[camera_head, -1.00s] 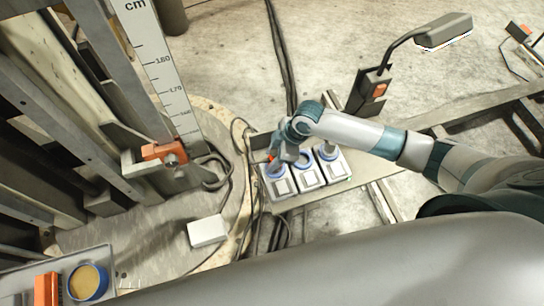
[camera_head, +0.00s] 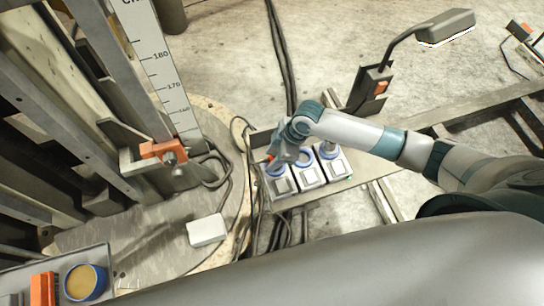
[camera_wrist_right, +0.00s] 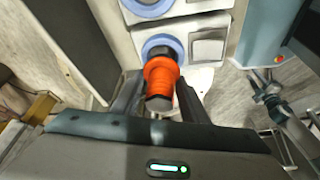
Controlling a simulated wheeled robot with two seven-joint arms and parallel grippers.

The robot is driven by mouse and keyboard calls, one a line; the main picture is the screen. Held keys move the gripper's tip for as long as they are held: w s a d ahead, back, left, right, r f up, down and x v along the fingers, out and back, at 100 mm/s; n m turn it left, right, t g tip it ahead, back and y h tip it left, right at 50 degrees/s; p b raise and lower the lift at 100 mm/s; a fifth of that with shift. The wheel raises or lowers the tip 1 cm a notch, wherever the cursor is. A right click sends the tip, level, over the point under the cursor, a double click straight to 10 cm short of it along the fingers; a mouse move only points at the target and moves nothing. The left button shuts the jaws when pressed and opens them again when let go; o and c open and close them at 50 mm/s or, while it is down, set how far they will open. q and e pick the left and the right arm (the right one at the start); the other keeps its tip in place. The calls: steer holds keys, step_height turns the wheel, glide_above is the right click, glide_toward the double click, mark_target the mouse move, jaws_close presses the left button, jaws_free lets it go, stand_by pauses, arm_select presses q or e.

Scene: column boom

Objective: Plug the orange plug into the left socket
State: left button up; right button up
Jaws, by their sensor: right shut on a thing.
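The orange plug (camera_wrist_right: 160,76) has a ribbed orange body and a dark end. My right gripper (camera_wrist_right: 158,88) is shut on it, one finger on each side. In the head view the right gripper (camera_head: 280,154) is over the left end of the socket row, and a bit of orange shows beside it. The left socket (camera_head: 282,183) is a pale box with a blue ring and a square cover. In the wrist view the plug's dark end overlaps that blue ring (camera_wrist_right: 150,41); I cannot tell how deep it sits. My left gripper is out of view.
The middle socket (camera_head: 309,174) and right socket (camera_head: 336,166) stand close beside it. Dark cables (camera_head: 254,205) hang just left of the row. A grey lamp (camera_head: 445,28) and a white box (camera_head: 207,230) are farther off.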

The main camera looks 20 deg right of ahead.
steer(key=shift+p, duration=0.7)
stand_by(1.4)
steer(key=shift+f+b, duration=0.55)
steer(key=shift+f, duration=0.35)
stand_by(0.6)
steer(key=shift+s+f, duration=0.2)
steer(key=shift+f, duration=0.1)
